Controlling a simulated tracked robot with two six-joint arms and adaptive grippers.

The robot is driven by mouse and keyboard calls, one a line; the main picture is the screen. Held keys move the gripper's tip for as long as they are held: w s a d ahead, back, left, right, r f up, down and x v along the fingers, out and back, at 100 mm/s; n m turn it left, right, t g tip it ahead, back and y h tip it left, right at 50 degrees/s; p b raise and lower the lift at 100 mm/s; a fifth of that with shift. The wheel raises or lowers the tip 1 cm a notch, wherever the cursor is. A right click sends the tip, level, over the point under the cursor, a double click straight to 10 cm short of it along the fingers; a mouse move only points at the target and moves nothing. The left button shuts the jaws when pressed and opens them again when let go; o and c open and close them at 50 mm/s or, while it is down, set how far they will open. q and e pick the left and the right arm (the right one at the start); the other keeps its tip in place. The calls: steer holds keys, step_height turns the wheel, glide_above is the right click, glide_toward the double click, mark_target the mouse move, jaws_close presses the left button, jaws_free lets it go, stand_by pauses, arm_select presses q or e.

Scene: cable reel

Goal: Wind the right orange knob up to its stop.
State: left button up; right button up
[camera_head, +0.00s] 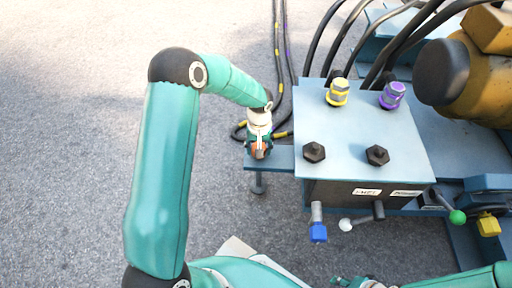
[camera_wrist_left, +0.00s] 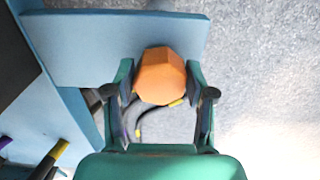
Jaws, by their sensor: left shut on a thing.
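An orange faceted knob (camera_wrist_left: 160,77) sits at the edge of a blue plate in the left wrist view. In the head view the knob (camera_head: 260,152) is mostly covered by my left gripper (camera_head: 259,148), above a small blue shelf at the left side of the blue box. The gripper's two fingers are shut on the knob, one on each side. Only this one orange knob shows.
The blue box (camera_head: 365,122) carries yellow (camera_head: 338,92) and purple (camera_head: 392,95) fittings and two black knobs. A blue-tipped lever (camera_head: 318,228) and a green-tipped lever (camera_head: 457,216) stick out in front. Black hoses run behind. Bare ground lies to the left.

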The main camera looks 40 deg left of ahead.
arm_select(q)
steer(key=shift+a+r, duration=0.1)
steer(key=shift+a, duration=0.15)
steer(key=o, duration=1)
steer(key=shift+w, duration=0.1)
steer(key=shift+o, duration=0.5)
steer(key=shift+d, duration=0.1)
step_height(320, 180, up, 12)
